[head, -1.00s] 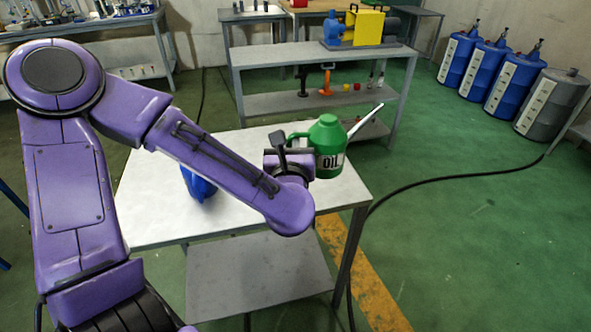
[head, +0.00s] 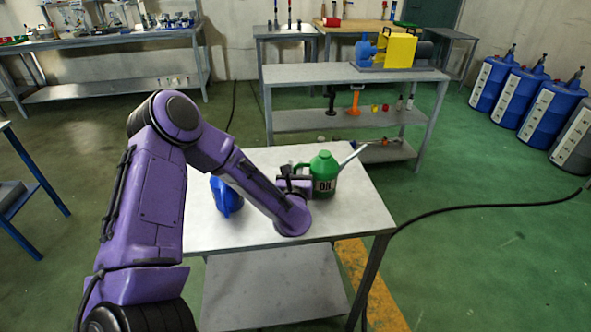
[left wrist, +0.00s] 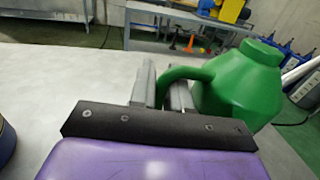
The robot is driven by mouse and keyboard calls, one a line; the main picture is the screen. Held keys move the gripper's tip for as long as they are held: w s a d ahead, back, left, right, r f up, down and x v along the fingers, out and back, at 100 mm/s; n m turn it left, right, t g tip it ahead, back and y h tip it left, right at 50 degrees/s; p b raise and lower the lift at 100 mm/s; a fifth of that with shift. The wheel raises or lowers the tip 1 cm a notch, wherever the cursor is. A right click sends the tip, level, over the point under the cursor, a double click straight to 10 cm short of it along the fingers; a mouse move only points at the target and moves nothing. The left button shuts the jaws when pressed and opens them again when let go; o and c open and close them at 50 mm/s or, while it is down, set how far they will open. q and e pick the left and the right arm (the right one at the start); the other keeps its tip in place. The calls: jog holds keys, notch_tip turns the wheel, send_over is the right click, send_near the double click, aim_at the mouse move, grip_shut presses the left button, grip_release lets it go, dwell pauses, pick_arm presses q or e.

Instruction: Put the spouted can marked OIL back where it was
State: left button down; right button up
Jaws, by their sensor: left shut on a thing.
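The green spouted can marked OIL (head: 324,174) is upright at the right part of the near table (head: 345,215), its grey spout pointing up and right. Its base looks at or just above the tabletop; I cannot tell whether it touches. My left gripper (head: 289,178) is shut on the can's handle from the left. In the left wrist view the green can (left wrist: 240,90) fills the right side, and its handle passes between the gripper fingers (left wrist: 160,90). The can's lower part is partly hidden by my gripper. My right gripper is not in view.
A blue container (head: 226,198) stands on the same table, left of the can and close to my left forearm. A grey shelf bench (head: 290,74) with a yellow-and-blue pump (head: 395,50) stands behind. Blue drums (head: 535,105) line the right. The table's right side is clear.

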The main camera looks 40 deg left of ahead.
pick_arm(q)
jog(key=shift+w+f, duration=0.15)
jog(key=shift+f, duration=0.15)
jog(key=shift+f, duration=0.15)
jog(key=c, duration=1.1)
grip_release()
